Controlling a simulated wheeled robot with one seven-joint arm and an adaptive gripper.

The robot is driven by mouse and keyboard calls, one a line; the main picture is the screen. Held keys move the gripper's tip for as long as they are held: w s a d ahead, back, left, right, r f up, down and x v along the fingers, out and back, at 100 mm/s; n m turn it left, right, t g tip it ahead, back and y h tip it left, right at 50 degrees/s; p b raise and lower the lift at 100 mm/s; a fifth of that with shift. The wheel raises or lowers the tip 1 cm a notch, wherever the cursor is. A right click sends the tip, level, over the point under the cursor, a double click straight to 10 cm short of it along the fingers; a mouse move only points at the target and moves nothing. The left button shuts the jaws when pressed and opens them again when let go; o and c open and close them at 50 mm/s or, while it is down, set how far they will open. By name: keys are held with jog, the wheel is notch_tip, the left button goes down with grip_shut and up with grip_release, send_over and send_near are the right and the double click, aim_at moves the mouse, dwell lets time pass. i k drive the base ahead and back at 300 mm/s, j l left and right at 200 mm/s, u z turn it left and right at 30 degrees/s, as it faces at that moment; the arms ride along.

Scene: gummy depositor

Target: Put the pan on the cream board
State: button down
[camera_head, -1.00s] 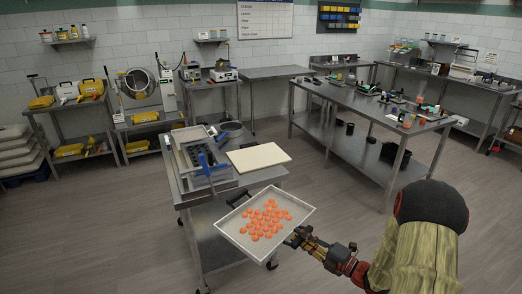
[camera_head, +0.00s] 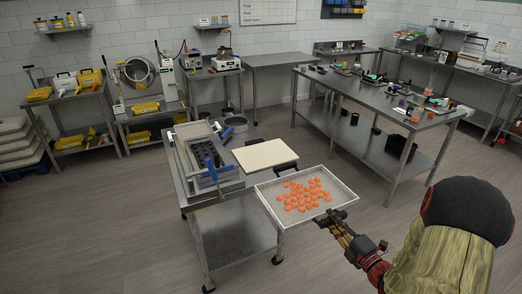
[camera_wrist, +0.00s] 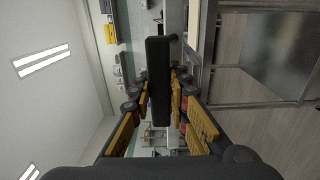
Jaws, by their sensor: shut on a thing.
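The pan (camera_head: 342,193) is a shallow pale tray holding many orange gummies, with black handles on opposite sides. My gripper (camera_head: 332,217) is shut on its near handle. The wrist view shows my gripper (camera_wrist: 160,92) with its fingers on both sides of the black handle (camera_wrist: 158,60). The pan is in the air off the right side of the steel cart, roughly level. The cream board (camera_head: 265,154) lies flat on the cart top, bare, behind and left of the pan. The two are apart in the picture.
A long steel table (camera_head: 375,98) stands at the back right. The floor around the cart is clear.

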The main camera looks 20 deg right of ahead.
aim_at(266, 156)
jog(key=i+j, duration=0.15)
jog(key=i, duration=1.05)
